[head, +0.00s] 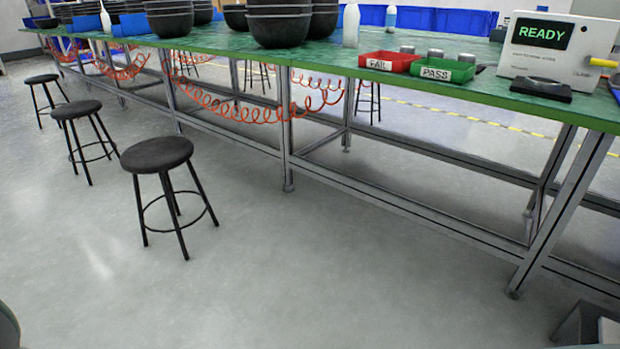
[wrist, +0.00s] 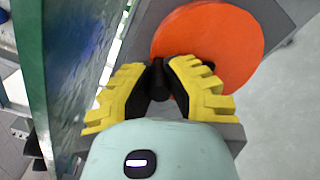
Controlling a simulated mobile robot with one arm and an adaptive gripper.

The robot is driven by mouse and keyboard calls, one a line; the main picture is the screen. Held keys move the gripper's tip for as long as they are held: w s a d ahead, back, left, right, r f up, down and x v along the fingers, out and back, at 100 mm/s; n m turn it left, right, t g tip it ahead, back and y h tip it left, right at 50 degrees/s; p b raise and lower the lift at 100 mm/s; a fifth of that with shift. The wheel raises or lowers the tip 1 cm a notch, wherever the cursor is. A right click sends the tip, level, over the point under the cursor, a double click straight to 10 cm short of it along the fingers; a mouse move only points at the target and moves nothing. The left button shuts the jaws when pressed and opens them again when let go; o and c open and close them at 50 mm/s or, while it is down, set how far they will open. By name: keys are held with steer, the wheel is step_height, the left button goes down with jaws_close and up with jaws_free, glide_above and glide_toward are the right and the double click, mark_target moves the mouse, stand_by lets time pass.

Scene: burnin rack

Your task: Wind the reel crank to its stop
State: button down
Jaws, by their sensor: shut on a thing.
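In the wrist view, my gripper (wrist: 160,72) has its two yellow-edged fingers closed on a small black handle (wrist: 158,82), which looks like the crank knob. The handle stands in front of an orange round disc (wrist: 215,42), which looks like the reel, set against a grey panel (wrist: 281,14). The fingers hide most of the handle and the lower left of the disc. How the handle joins the disc cannot be seen. Neither my gripper nor the orange disc shows in the head view.
A long green-topped bench (head: 345,62) holds black bowls (head: 278,30), a red FAIL tray (head: 388,62), a green PASS tray (head: 440,70) and a tester reading READY (head: 540,55). Black stools (head: 157,155) stand at left. Orange coiled hoses (head: 240,113) hang below. The middle floor is clear.

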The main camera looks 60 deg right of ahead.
steer(key=w+f+m+p, duration=0.1)
steer(key=w+m+p, duration=0.2)
steer(key=m, duration=0.6)
steer(key=w+f+m+p, duration=0.2)
steer(key=w+m+p, duration=0.1)
steer(key=m+p, duration=0.5)
steer(key=shift+w+d+m, duration=0.3)
steer(key=shift+w+m, duration=0.1)
steer(key=shift+m, duration=0.6)
steer(key=shift+f+m, duration=0.2)
steer(key=shift+m, duration=0.1)
steer(key=shift+w+f+m+b, duration=0.15)
steer(key=shift+f+m+b, duration=0.15)
steer(key=shift+m, duration=0.5)
steer(key=shift+f+m, duration=0.2)
steer(key=shift+m, duration=0.3)
